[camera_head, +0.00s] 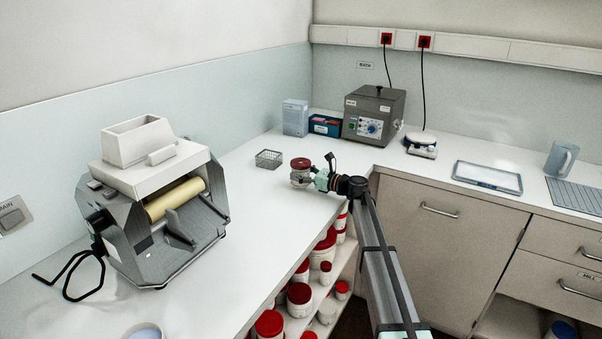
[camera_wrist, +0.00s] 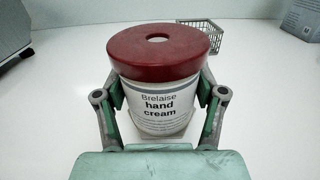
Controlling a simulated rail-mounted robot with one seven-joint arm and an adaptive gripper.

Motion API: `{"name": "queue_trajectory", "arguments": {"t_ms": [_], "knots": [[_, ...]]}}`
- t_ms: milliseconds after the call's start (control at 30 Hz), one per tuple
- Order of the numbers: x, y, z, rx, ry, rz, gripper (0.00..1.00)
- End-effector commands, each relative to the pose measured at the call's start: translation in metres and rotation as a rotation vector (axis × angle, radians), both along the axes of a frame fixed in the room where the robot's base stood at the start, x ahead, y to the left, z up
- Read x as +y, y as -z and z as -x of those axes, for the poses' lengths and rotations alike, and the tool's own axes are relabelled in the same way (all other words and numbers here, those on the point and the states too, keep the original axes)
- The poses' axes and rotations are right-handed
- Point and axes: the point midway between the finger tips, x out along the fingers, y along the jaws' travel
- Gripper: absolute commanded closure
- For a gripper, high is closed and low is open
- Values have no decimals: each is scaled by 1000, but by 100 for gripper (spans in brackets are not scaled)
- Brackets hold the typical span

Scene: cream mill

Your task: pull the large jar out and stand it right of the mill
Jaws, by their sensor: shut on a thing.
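The large jar (camera_head: 300,176) is white with a dark red lid and stands upright on the counter, right of the mill (camera_head: 160,205). In the wrist view the jar (camera_wrist: 160,103) is labelled "Brelaise hand cream", and its lid has a round recess in the middle. My gripper (camera_head: 306,181) is shut on the jar, with a finger at each side of its body below the lid (camera_wrist: 159,108). I cannot tell whether the jar's base touches the counter. The grey mill has a white hopper and a cream roller.
A wire basket (camera_head: 268,159) stands behind the jar. Red-lidded jars (camera_head: 299,296) fill the open shelves below the counter's front edge. A grey bath unit (camera_head: 374,115) and a blue box (camera_head: 325,125) stand at the back. The counter between mill and jar is clear.

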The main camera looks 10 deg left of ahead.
Motion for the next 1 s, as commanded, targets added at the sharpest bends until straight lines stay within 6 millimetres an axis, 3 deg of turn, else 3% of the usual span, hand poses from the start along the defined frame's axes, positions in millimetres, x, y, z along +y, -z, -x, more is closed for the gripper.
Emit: {"name": "queue_trajectory", "arguments": {"t_ms": [900,933,1000], "knots": [[0,16,0,-1,0,0,72],[0,16,0,-1,0,0,27],[0,16,0,-1,0,0,2]]}}
